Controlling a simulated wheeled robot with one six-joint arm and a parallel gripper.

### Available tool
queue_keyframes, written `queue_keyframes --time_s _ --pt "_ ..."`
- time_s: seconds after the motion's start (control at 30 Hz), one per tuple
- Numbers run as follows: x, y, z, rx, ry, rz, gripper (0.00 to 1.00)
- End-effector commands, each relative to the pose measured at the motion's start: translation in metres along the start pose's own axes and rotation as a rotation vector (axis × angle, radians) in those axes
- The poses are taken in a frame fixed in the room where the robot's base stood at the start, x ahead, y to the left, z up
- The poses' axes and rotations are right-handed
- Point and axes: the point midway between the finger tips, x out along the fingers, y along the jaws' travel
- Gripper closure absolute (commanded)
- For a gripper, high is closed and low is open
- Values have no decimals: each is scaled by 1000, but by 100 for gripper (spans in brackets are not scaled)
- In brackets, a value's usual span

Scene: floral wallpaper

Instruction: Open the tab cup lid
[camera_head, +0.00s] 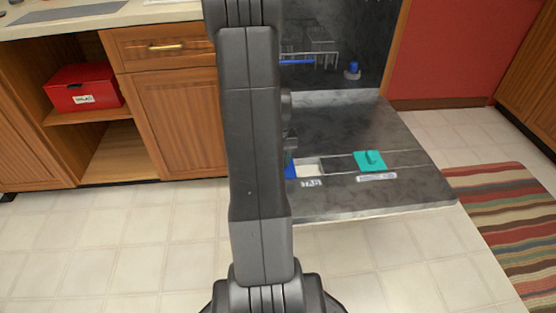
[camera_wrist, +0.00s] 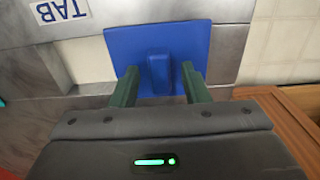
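The blue tab cup lid (camera_wrist: 190,38) is a square plate with a raised blue handle (camera_wrist: 160,72). It lies on the open dishwasher door (camera_head: 400,190). In the head view only a strip of the lid (camera_head: 290,167) shows beside my arm. A white recess (camera_head: 309,169) shows uncovered to its right, above the TAB label (camera_head: 311,183). The label (camera_wrist: 62,10) is upside down in the wrist view. My gripper (camera_wrist: 159,70) is open, its green fingers on either side of the handle with gaps. The head view hides it behind my arm.
A teal lid with a handle (camera_head: 370,160) sits farther right on the door, above another label (camera_head: 376,177). A dish rack (camera_head: 318,52) is inside the dishwasher. Wooden cabinets (camera_head: 180,120) stand at left. Tiled floor (camera_head: 100,250) is clear in front.

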Motion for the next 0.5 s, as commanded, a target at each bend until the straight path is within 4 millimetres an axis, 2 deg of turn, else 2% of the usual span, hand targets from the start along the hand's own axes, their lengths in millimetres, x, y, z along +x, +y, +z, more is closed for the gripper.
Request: queue_keyframes --time_s 0.27,0.37,0.5 --pt "-6 0 0 0 0 0 58" --pt "-20 0 0 0 2 0 58" --pt "-52 0 -1 0 5 0 58"
